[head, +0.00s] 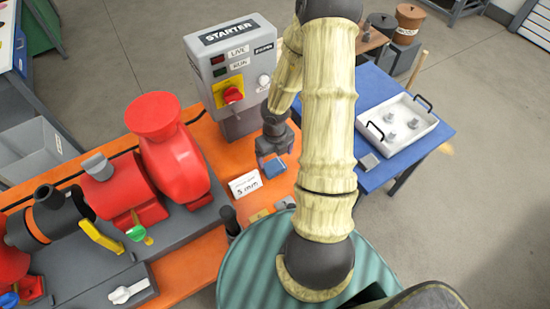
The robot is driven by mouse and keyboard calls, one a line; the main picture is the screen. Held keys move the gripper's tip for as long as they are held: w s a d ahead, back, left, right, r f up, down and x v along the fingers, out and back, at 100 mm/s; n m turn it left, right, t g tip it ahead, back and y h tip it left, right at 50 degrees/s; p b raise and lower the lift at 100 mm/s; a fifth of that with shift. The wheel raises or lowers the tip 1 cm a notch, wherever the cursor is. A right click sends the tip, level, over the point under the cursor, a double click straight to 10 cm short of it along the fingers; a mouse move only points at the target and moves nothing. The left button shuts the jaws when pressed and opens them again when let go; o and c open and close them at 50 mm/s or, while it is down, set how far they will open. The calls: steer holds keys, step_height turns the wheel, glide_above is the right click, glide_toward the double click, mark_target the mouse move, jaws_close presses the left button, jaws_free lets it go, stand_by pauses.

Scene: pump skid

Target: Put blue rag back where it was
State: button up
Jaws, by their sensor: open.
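A small blue item (275,168), which looks like the folded blue rag, lies on the orange bench top (206,135) right beside the white "5 mm" card. My gripper (270,158) points down just above the blue item, with its jaws open. Whether the fingers touch the item or stand around it, I cannot tell. My arm in its pale sleeve hides part of the bench's right side and the area behind it.
The "5 mm" card (245,184) stands left of my gripper. The grey STARTER box (232,75) rises behind it. The red pump (172,160) is at left. A blue table (395,168) with a white tray (430,130) stands at right.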

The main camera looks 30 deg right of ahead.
mark_target(275, 165)
step_height(275, 165, up, 7)
steer(key=p, duration=0.2)
stand_by(0.8)
